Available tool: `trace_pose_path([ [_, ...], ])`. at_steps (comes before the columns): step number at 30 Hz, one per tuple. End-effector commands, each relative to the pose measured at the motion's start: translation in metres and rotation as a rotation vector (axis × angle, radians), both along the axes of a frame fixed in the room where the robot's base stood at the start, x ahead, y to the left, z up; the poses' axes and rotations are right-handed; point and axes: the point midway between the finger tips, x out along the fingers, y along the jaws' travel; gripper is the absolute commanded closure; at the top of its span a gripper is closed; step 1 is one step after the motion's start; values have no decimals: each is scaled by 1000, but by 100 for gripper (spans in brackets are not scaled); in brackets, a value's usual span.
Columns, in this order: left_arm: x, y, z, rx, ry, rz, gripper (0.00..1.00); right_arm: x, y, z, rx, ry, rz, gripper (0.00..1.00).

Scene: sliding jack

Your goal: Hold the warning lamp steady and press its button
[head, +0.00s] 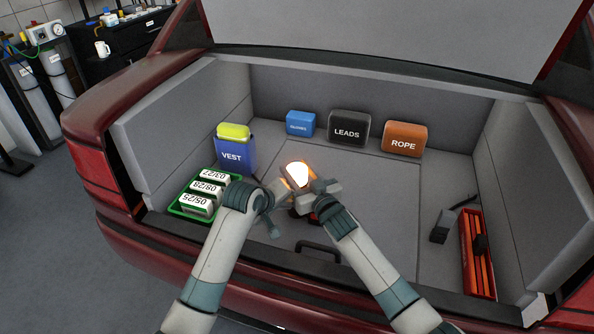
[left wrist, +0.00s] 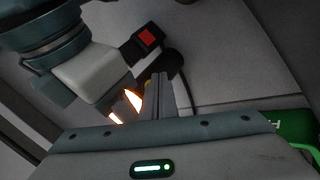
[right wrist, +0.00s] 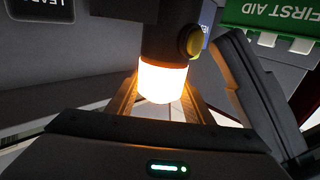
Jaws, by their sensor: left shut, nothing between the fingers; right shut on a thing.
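The warning lamp (head: 298,174) glows bright orange-white near the middle of the trunk floor. My right gripper (head: 312,188) is shut on it. In the right wrist view the fingers flank the lit part (right wrist: 163,82), and the dark body lies beyond. The yellow button (right wrist: 194,41) is on the side of this body. My left gripper (head: 281,187) is shut and empty, close beside the lamp. In the left wrist view its closed fingertips (left wrist: 160,88) are right by the yellow button (left wrist: 146,84); I cannot tell whether they touch. The fingers partly hide the lamp there.
A green tray (head: 181,210) with date-marked packs and a blue VEST pouch (head: 236,155) stand left. Blue (head: 300,124), black LEADS (head: 348,128) and orange ROPE (head: 404,139) cases line the back. A red box (head: 478,262) stands right.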

Motion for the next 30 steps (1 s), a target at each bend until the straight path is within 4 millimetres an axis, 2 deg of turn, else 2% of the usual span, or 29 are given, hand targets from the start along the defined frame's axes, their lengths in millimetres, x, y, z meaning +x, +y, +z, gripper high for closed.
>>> trace_pose_path([
  [18,-47,15,0,0,0,0,100,0,0,-1,-1,2,0,82],
  [30,-53,18,0,1,1,0,100,0,0,-1,0,1,0,82],
])
